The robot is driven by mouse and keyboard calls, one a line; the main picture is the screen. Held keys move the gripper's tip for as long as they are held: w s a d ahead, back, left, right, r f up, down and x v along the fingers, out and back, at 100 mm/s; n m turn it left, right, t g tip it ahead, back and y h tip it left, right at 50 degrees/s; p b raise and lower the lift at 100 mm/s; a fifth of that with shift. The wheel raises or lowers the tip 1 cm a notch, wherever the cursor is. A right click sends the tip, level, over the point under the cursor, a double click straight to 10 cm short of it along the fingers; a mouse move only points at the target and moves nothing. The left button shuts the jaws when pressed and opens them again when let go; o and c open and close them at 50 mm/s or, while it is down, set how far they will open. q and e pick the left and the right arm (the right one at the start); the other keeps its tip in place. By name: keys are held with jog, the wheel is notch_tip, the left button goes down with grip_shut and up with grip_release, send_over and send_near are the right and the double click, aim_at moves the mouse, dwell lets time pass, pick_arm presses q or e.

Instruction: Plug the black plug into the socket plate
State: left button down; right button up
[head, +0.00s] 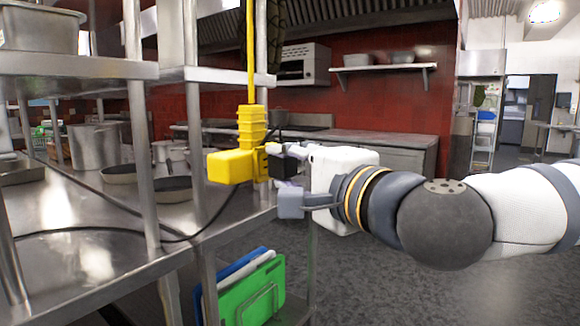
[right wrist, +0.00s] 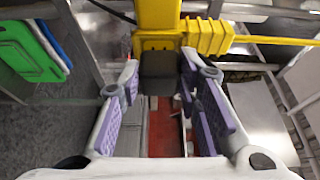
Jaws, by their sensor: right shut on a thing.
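A yellow socket box (head: 232,166), which I take to carry the socket plate, hangs from a yellow cord left of my right gripper (head: 285,173). That gripper is shut on the black plug (head: 284,166), with one finger above and one below it. In the right wrist view the plug (right wrist: 159,70) sits between the purple finger pads, its far end right up against the yellow box (right wrist: 158,40). The contact face is hidden, so I cannot tell how deep the plug sits. My left gripper is not in view.
A steel shelf unit (head: 152,170) with pans stands at the left, close to the box. A black cable (head: 208,222) runs down onto its counter. Green and blue boards (head: 250,292) stand below. Open floor (head: 390,295) lies at the right.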

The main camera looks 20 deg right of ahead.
jog(key=shift+w+a, duration=0.4)
jog(key=shift+w, duration=0.15)
dwell(0.4)
jog(key=o, duration=1.2)
